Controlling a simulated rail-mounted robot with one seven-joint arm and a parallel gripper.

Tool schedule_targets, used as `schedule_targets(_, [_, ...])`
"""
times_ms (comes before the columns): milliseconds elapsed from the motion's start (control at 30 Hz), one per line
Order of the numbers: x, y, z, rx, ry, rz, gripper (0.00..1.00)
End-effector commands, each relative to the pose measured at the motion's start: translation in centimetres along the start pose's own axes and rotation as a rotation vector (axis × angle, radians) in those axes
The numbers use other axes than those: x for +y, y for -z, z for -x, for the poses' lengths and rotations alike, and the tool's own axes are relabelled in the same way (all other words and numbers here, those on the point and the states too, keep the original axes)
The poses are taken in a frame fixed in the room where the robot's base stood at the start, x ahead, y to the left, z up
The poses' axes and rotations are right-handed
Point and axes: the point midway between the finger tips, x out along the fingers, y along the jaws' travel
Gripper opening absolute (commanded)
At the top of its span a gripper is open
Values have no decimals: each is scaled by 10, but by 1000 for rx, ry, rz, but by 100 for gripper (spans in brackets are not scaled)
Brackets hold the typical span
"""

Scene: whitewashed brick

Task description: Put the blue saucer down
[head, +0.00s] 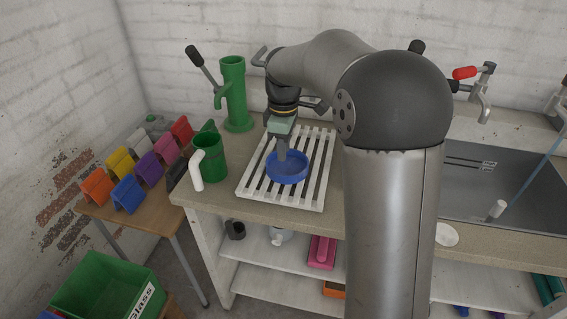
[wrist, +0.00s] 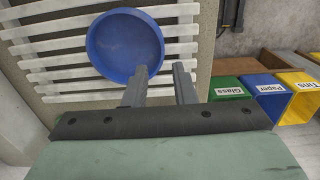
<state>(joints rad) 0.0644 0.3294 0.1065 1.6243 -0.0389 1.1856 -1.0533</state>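The blue saucer (head: 288,168) is a round, shallow dish with a raised rim. It appears to lie flat on the white slatted rack (head: 258,190) on the counter. It also shows in the wrist view (wrist: 122,46), with slats around it. My gripper (head: 282,154) is at the saucer's back rim in the head view. In the wrist view my gripper's two fingers (wrist: 160,78) are apart with a clear gap. The left finger overlaps the saucer's rim, and the right finger stands outside it. Whether a finger touches the rim is unclear.
A green mug (head: 211,160) with a white handle stands left of the rack, and a green pump (head: 235,95) behind it. A metal sink (head: 500,185) is at the right. Coloured holders (head: 126,193) stand on a side table. A green bin (head: 105,285) is at lower left.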

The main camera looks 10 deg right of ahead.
Motion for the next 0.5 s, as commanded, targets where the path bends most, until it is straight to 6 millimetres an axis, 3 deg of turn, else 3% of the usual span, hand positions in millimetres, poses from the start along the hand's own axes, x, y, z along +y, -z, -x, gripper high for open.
schedule_targets(200, [0, 0, 32, 1, 0, 0, 24])
schedule_targets(400, [-1, 0, 41, 0, 0, -2, 24])
schedule_targets(500, [-14, -6, 40, -2, -3, -51, 24])
